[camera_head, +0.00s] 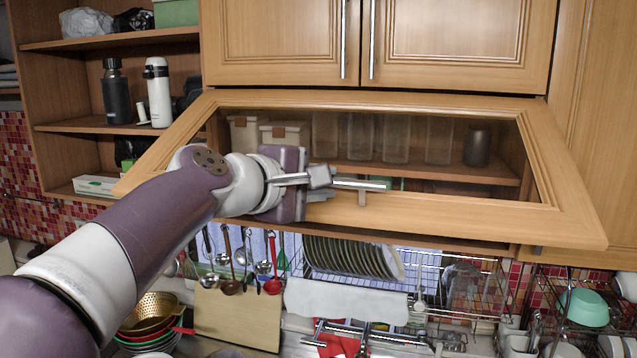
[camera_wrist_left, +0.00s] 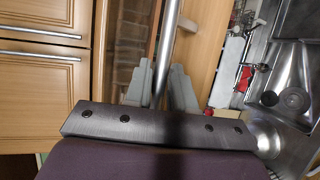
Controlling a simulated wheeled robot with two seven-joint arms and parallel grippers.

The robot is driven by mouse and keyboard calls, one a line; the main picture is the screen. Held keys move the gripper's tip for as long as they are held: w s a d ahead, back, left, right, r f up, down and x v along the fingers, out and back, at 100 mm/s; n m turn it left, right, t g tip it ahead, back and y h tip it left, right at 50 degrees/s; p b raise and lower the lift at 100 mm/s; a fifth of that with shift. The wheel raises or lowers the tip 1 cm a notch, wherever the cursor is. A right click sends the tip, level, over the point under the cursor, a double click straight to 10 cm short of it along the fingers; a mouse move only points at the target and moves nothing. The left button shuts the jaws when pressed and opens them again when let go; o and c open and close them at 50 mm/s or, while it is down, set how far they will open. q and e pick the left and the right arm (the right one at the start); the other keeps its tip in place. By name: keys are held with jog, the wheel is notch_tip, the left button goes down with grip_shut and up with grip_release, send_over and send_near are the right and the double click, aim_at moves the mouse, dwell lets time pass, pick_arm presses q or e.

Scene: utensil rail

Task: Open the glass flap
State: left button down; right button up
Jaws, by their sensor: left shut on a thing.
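The glass flap (camera_head: 565,220) is a wide wood-framed panel with a clear pane, hinged along its top edge. It is tilted outward, its lower edge away from the cabinet. Its metal bar handle (camera_head: 360,184) sits on the lower frame. My left gripper (camera_head: 325,183) is at the left part of this handle, shut on it. In the left wrist view the handle (camera_wrist_left: 166,50) runs between the two grey fingers of the gripper (camera_wrist_left: 160,85). My right gripper is in neither view.
Upper cabinet doors (camera_head: 455,40) with vertical handles are shut above the flap. Open shelves (camera_head: 95,128) with bottles stand at left. Below hang ladles (camera_head: 232,285) and a dish rack with plates (camera_head: 350,257). Behind the glass are boxes (camera_head: 286,134) and glass containers.

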pick_arm(q)
jog(key=shift+r, duration=0.1)
jog(key=c, duration=1.2)
grip_release()
jog(key=shift+c, duration=0.2)
jog(key=shift+w+d, duration=0.1)
jog(key=shift+w, duration=0.1)
jog(key=shift+s, duration=0.1)
jog(key=shift+s+a+b, duration=0.25)
jog(key=shift+b, duration=0.05)
jog(key=b+v, duration=0.2)
jog(key=v, duration=1)
